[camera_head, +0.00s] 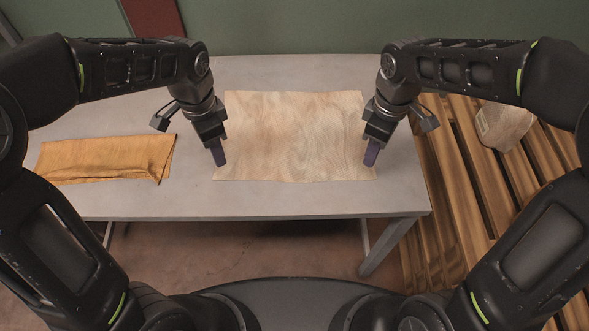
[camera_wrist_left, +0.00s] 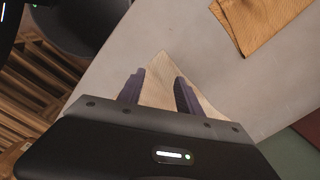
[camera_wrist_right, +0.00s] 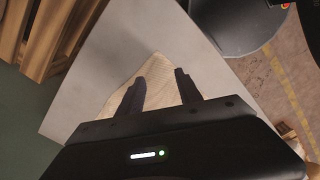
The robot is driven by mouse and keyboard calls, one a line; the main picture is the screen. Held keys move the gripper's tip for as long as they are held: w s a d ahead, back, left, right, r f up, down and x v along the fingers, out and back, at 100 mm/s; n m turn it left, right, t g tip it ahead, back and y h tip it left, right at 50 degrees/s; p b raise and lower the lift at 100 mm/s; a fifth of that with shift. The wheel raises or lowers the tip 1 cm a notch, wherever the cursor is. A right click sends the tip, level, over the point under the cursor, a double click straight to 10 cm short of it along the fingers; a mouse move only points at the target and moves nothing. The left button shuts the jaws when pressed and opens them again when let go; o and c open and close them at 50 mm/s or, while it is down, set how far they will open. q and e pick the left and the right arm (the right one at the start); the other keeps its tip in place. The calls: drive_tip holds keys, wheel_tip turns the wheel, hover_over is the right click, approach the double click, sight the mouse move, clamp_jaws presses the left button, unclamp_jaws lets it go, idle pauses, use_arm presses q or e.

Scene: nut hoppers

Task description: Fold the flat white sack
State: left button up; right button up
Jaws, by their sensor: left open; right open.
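The sack (camera_head: 296,135) lies flat and unfolded on the grey table; it looks pale beige with a wavy woven pattern. My left gripper (camera_head: 219,157) is over its near left corner, pointing down. In the left wrist view, its open fingers (camera_wrist_left: 159,92) stand on either side of the sack's corner (camera_wrist_left: 162,75). My right gripper (camera_head: 371,155) is over the near right corner. In the right wrist view, its open fingers (camera_wrist_right: 160,92) stand on either side of that corner (camera_wrist_right: 155,72). I cannot tell whether the fingers touch the cloth.
A folded orange-tan cloth (camera_head: 105,159) lies on the left of the table (camera_head: 300,200); it also shows in the left wrist view (camera_wrist_left: 262,20). Wooden slats (camera_head: 460,180) stand right of the table, with a pale rounded object (camera_head: 503,125) on them. The table's near strip is clear.

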sight(223, 175)
use_arm(q)
drive_tip(key=shift+f, duration=4)
use_arm(e)
drive_tip(key=shift+f, duration=4.05)
use_arm(q)
drive_tip(key=shift+f, duration=0.2)
use_arm(e)
drive_tip(key=shift+f, duration=0.2)
use_arm(q)
drive_tip(key=shift+c, duration=0.5)
use_arm(e)
drive_tip(key=shift+r, duration=0.1)
drive_tip(key=shift+c, duration=0.5)
use_arm(q)
clamp_jaws()
use_arm(e)
drive_tip(key=shift+s, duration=0.1)
clamp_jaws()
use_arm(q)
drive_tip(key=shift+r, duration=0.1)
